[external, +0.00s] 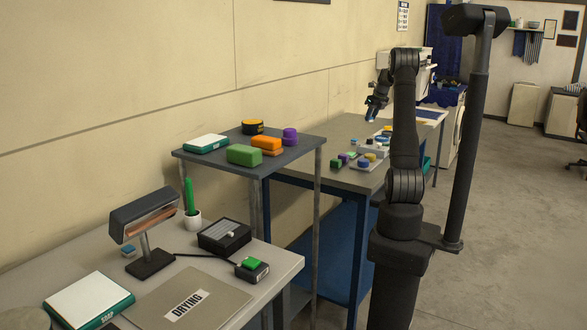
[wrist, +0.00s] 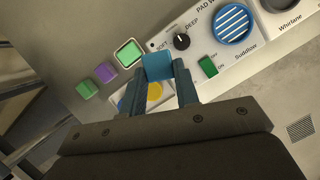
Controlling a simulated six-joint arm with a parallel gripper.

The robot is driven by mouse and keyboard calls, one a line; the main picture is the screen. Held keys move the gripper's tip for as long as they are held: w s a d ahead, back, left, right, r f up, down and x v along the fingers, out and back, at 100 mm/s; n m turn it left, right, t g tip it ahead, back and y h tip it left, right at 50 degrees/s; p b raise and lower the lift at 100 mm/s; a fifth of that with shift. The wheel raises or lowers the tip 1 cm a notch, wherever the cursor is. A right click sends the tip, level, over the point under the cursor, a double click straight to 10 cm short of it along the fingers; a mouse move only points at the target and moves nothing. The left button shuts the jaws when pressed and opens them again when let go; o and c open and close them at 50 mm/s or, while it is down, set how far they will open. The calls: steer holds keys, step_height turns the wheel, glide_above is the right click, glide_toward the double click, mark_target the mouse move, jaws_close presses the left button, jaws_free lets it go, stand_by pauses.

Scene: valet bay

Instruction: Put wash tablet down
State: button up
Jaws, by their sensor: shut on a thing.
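My gripper (wrist: 160,85) is shut on a small blue block, the wash tablet (wrist: 157,66), which sits between the fingertips. In the wrist view it appears over the edge of a white control panel (wrist: 208,55), near a green square pad (wrist: 128,52). I cannot tell whether it touches anything beneath. In the external view my gripper (external: 374,106) is above the far grey bench (external: 345,140), with the tablet (external: 371,113) at its tip. A green block (wrist: 87,89) and a purple block (wrist: 105,72) lie on the bench to the left of the fingers.
The panel carries a black knob (wrist: 181,41), a green switch (wrist: 208,67) and a blue round grille (wrist: 233,24). A yellow disc (wrist: 154,91) shows between the fingers. A nearer raised table (external: 205,158) holds sponges and boxes. Bare bench lies left of the blocks.

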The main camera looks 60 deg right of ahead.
step_height(320, 180, down, 6)
glide_above(344, 152)
steer(key=s, duration=0.1)
step_height(344, 152, down, 7)
steer(key=shift+s+a+r, duration=0.1)
steer(key=shift+r, duration=0.05)
steer(key=shift+f, duration=2)
steer(key=shift+f, duration=0.2)
steer(key=o, duration=0.9)
steer(key=shift+o, duration=0.2)
steer(key=shift+r, duration=0.1)
steer(key=v, duration=1.2)
